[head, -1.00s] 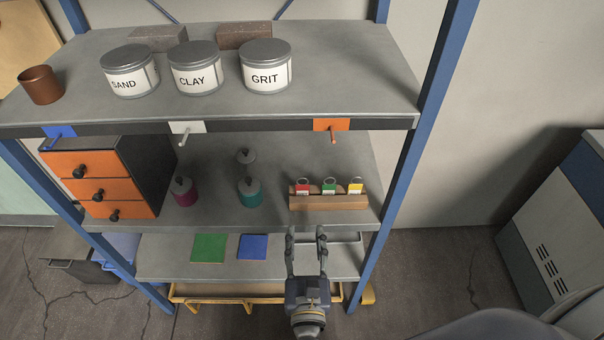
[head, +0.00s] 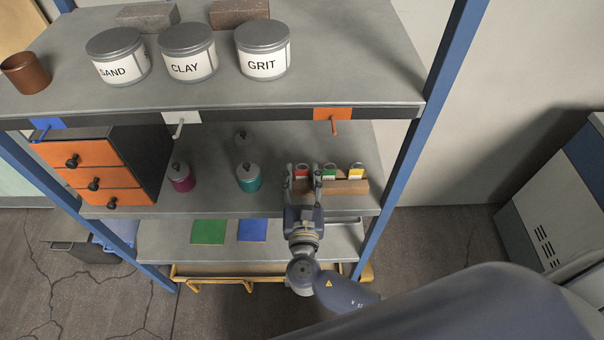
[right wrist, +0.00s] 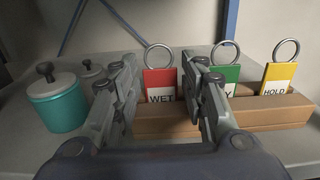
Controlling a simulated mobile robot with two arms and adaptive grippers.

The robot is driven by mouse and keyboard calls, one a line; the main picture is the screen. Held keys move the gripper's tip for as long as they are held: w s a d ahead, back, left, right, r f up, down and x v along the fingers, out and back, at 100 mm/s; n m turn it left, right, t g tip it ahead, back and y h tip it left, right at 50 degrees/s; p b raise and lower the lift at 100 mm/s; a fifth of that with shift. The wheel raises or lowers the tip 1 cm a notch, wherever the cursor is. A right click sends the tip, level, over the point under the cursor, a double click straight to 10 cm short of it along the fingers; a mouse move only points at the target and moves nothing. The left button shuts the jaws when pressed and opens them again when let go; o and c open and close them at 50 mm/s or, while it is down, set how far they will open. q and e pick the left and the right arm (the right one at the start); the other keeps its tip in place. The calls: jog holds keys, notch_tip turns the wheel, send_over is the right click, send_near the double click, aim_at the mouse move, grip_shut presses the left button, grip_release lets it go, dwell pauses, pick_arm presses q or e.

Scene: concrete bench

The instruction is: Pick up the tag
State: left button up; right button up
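Three tags with metal rings stand in a wooden block (head: 348,187) on the middle shelf. The red tag (right wrist: 160,84) reads WET, the green tag (right wrist: 226,75) is partly hidden and shows a Y, and the yellow tag (right wrist: 278,77) reads HOLD. In the head view the red tag (head: 302,172) shows between my right gripper's fingers. My right gripper (head: 303,175) is open, and its fingers frame the red tag on both sides without visibly closing on it. In the right wrist view its right finger overlaps the green tag. My left gripper is not in view.
Teal (head: 249,178) and magenta (head: 181,178) lidded jars stand left of the block. An orange drawer unit (head: 92,172) is farther left. Pegs, including an orange one (head: 334,126), stick out from the upper shelf's edge above. A blue post (head: 412,150) stands at the right.

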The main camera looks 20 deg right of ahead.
jog(key=shift+w+d, duration=0.15)
jog(key=shift+w, duration=0.45)
jog(key=shift+w+d, duration=0.1)
jog(key=shift+w, duration=0.2)
jog(key=shift+c, duration=0.6)
jog(key=c, duration=0.4)
jog(key=shift+c, duration=0.4)
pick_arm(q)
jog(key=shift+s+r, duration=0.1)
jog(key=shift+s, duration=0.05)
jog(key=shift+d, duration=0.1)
